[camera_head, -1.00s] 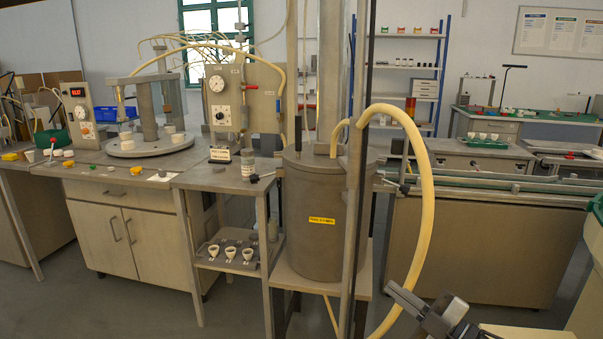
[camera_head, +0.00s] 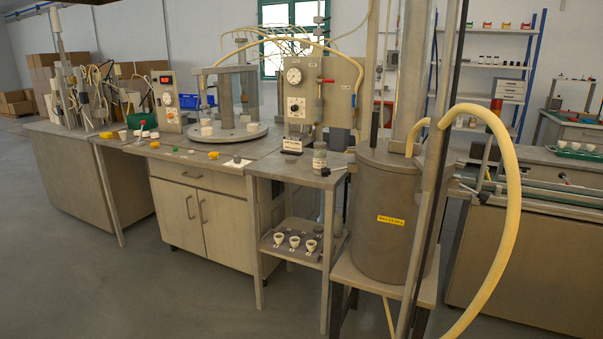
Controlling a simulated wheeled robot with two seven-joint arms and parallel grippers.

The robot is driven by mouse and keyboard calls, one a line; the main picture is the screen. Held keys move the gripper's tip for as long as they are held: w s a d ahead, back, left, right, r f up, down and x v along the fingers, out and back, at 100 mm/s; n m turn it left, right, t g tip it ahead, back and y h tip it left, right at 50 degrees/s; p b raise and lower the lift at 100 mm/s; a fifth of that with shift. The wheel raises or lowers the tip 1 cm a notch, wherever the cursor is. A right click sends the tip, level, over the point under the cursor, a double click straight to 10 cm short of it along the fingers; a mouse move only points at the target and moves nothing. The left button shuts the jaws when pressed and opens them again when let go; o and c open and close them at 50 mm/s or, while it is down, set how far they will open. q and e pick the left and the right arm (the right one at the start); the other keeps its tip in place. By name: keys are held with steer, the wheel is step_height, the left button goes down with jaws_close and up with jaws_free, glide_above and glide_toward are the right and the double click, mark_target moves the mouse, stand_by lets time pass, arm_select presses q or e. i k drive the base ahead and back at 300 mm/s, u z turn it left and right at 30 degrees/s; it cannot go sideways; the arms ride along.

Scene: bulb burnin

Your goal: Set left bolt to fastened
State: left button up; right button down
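A grey cylindrical vessel (camera_head: 385,225) with a yellow label stands on a small stand right of centre. A small dark handle-like part (camera_head: 338,169) sticks out at the left of its lid, above the side table; it may be the left bolt, but it is too small to tell whether it is fastened. The lid's right side is partly hidden by an upright post (camera_head: 428,200) and a thick cream hose (camera_head: 513,200). Neither of my grippers is in view.
A side table left of the vessel carries a jar (camera_head: 320,158), with several white cups on its lower shelf (camera_head: 268,240). A cabinet bench (camera_head: 200,169) with a round turntable (camera_head: 228,136) stands further left. The floor (camera_head: 150,285) in front is clear at lower left.

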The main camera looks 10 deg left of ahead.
mark_target(325, 171)
steer(key=u, duration=1.9)
steer(key=i, duration=1.55)
steer(key=z, duration=4.1)
steer(key=i, duration=0.5)
steer(key=u, duration=2.65)
